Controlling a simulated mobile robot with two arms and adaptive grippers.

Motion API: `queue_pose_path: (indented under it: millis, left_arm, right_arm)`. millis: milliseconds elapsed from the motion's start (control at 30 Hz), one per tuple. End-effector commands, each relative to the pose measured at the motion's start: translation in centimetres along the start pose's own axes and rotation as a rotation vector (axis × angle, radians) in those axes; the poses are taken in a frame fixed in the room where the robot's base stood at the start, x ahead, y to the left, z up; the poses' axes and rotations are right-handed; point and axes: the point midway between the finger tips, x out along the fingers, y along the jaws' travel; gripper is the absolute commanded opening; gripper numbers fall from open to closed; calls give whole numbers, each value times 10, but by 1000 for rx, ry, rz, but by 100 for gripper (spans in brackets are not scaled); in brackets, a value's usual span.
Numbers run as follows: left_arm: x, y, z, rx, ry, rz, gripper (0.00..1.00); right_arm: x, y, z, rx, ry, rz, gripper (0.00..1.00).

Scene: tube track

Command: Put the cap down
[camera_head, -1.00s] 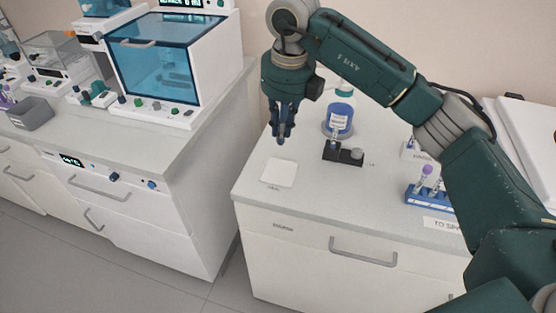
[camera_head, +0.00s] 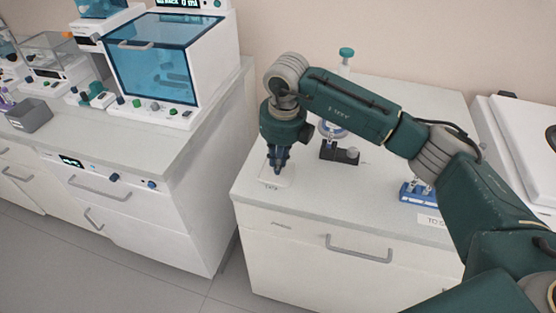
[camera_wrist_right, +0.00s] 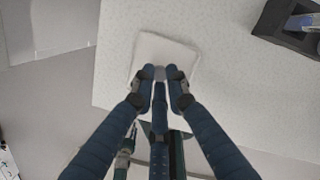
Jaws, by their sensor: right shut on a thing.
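My right gripper (camera_head: 278,168) points down over a white square pad (camera_head: 289,181) near the left front corner of the right-hand counter. In the right wrist view its fingertips (camera_wrist_right: 160,82) are shut on a small grey cap (camera_wrist_right: 159,72). The cap is over the near part of the white pad (camera_wrist_right: 166,47); I cannot tell whether it touches the pad. The fingers hide the cap in the head view. My left gripper is not in view.
A black holder (camera_head: 340,154) stands right of the pad, with a blue-labelled container partly hidden behind my arm. A blue tube rack (camera_head: 415,195) is farther right. A green-topped item (camera_head: 346,54) stands at the back. The counter's front edge is close to the pad.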

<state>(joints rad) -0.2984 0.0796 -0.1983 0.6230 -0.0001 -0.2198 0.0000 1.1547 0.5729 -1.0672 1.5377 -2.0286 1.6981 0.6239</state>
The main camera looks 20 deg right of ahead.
Motion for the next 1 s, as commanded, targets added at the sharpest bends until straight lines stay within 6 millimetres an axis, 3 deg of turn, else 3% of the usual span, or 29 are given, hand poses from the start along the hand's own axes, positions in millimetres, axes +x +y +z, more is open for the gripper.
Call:
queue_pose_path:
  millis: [67,100,200,600,1000]
  left_arm:
    - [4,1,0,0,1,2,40]
    - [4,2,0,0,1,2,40]
    - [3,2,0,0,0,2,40]
    - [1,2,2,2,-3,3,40]
    - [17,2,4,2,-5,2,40]
  right_arm:
    - [4,0,-1,0,0,0,0]
    - [4,0,0,0,0,0,15]
    - [3,0,0,1,0,0,32]
    - [-6,0,1,1,-2,0,32]
    - [-85,0,1,0,-4,0,32]
